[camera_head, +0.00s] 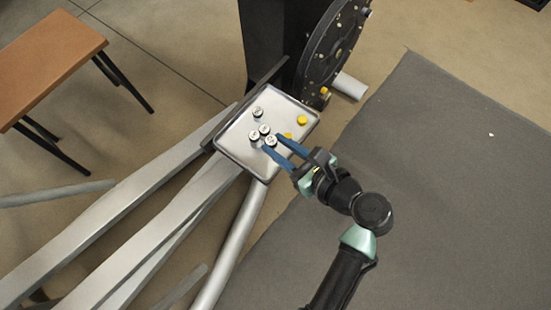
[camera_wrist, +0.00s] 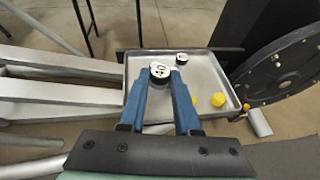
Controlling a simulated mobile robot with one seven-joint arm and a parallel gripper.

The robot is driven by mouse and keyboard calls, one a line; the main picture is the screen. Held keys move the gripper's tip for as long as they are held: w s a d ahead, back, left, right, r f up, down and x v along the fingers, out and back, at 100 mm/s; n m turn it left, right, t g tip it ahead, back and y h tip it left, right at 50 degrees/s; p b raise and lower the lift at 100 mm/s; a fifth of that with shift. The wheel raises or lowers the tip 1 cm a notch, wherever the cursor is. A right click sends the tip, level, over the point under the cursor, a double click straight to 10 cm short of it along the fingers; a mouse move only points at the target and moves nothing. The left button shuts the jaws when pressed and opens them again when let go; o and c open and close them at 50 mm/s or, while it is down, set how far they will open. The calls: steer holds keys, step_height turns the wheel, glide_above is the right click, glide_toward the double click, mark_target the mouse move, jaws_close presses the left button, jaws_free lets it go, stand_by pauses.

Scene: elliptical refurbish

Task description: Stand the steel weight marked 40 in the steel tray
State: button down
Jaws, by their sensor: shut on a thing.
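The steel weight marked 40 (camera_wrist: 160,72) is between the tips of my gripper's two blue fingers (camera_wrist: 163,82), its white marked face up in the wrist view. My gripper (camera_head: 271,142) is shut on it over the front part of the steel tray (camera_head: 238,153). The same held weight shows in the head view (camera_head: 270,142). The tray also shows in the wrist view (camera_wrist: 212,76). I cannot tell whether the weight's base touches the tray floor; the fingers hide its lower sides.
Other white-topped weights (camera_head: 257,113) (camera_head: 253,135) (camera_head: 264,129) stand in the tray, two close to the held one. Two yellow pieces (camera_head: 302,120) (camera_head: 288,136) are on its right side. A black flywheel (camera_head: 333,55) stands behind. A brown bench (camera_head: 50,52) is at left.

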step_height(320, 180, down, 7)
steer(key=b, duration=0.3)
steer(key=shift+r, duration=0.15)
steer(key=c, duration=0.6)
jaws_free()
